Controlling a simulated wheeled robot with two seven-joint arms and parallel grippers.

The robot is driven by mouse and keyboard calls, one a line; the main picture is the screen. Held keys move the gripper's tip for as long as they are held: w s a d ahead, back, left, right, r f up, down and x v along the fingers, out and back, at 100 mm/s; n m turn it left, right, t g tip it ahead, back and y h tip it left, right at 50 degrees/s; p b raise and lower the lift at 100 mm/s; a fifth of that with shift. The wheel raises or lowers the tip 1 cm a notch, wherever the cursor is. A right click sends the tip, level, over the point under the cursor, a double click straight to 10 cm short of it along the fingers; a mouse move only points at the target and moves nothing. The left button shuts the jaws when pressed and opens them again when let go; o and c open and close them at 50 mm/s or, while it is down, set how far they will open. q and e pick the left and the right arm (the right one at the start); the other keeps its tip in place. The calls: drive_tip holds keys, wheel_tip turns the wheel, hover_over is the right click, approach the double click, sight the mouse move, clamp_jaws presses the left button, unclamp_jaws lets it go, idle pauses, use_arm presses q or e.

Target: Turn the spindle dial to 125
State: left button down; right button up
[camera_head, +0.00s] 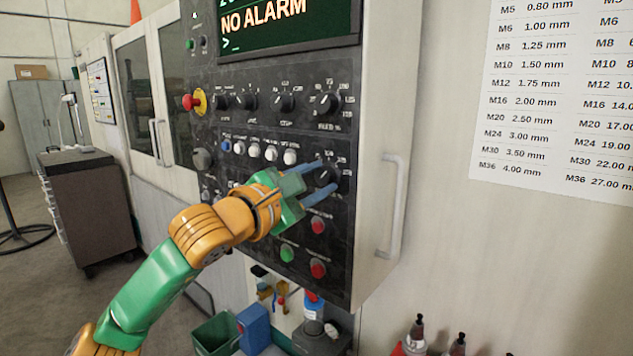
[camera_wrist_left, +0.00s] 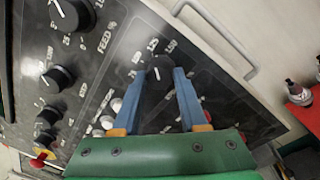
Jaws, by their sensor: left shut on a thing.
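The spindle dial (camera_head: 325,176) is a dark round knob on the machine's black control panel, above the red buttons. My left gripper (camera_head: 321,178) reaches it from the left, with one blue finger above the knob and the other below. In the left wrist view the two blue fingers (camera_wrist_left: 156,76) stand on either side of the dial (camera_wrist_left: 158,78) and are shut on it. A short white mark shows on the knob, pointing roughly up toward the printed 125 and 150; its exact setting is hard to tell. The right gripper is not in view.
The control panel (camera_head: 222,165) carries other dark knobs, a row of white buttons (camera_head: 270,153), a red emergency stop (camera_head: 190,102) and red and green buttons (camera_head: 287,253) below. The screen (camera_head: 280,25) reads NO ALARM. A door handle (camera_head: 393,207) juts out right of the panel.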

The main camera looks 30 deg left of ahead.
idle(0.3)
use_arm(q)
drive_tip(key=shift+c, duration=2.2)
unclamp_jaws()
drive_tip(key=shift+w, duration=0.1)
drive_tip(key=shift+s+a+f+b, duration=0.1)
drive_tip(key=shift+s+f+b, duration=0.15)
drive_tip(key=shift+s+b, duration=0.35)
drive_tip(key=shift+s+f+b, duration=0.25)
drive_tip(key=shift+s+b, duration=0.3)
drive_tip(key=shift+b, duration=0.05)
drive_tip(key=s, duration=0.1)
drive_tip(key=s+b, duration=0.1)
drive_tip(key=s, duration=0.1)
drive_tip(key=s+b, duration=0.1)
drive_tip(key=shift+s+r, duration=0.3)
drive_tip(key=shift+s, duration=0.1)
